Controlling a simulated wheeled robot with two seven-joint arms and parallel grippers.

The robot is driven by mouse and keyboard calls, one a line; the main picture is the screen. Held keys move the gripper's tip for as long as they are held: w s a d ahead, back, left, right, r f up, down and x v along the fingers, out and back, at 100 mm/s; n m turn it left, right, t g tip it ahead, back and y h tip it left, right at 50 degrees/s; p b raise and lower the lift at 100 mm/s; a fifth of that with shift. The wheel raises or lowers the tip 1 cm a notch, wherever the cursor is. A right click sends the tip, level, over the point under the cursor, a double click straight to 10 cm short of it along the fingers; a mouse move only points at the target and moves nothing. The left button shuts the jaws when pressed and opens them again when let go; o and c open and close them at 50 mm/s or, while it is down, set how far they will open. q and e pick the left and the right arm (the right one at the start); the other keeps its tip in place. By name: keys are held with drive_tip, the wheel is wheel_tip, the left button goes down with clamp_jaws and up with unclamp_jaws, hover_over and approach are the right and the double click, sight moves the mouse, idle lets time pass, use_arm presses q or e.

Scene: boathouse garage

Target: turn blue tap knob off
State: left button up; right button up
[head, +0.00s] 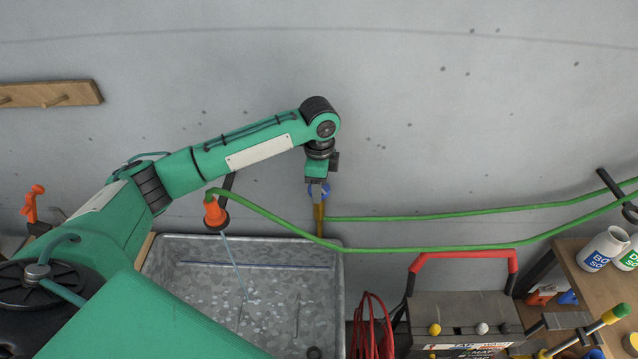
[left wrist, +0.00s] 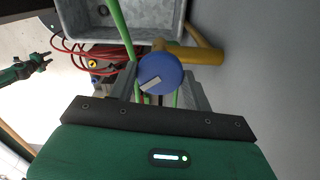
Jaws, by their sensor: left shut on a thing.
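The blue tap knob (left wrist: 163,68) is a round disc with a white bar mark, on a brass tap (left wrist: 203,55) by the wall. In the head view only a bit of the knob (head: 325,190) shows above the brass pipe (head: 319,218). My left gripper (head: 318,187) reaches down to it and is shut on the knob, with a finger on each side. A thin pale-blue stream (head: 236,268) runs from an orange hose nozzle (head: 214,213) into the grey metal basin (head: 340,300). My right gripper (left wrist: 44,60) shows small and open in the left wrist view.
Green hoses (head: 430,249) run from the tap area to the right. A toolbox with a red handle (head: 463,256) and red cables (head: 366,325) stand right of the basin. A wooden bench (head: 575,262) with white tubs (head: 604,250) is at far right.

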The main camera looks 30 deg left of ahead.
use_arm(q)
drive_tip(key=m, duration=0.4)
drive_tip(key=shift+w+r, duration=0.1)
drive_tip(key=shift+r, duration=0.05)
drive_tip(key=shift+m, duration=1.7)
drive_tip(key=o, duration=1)
drive_tip(key=shift+r, duration=0.15)
drive_tip(key=shift+r+b, duration=2.35)
drive_tip(key=shift+r, duration=4.35)
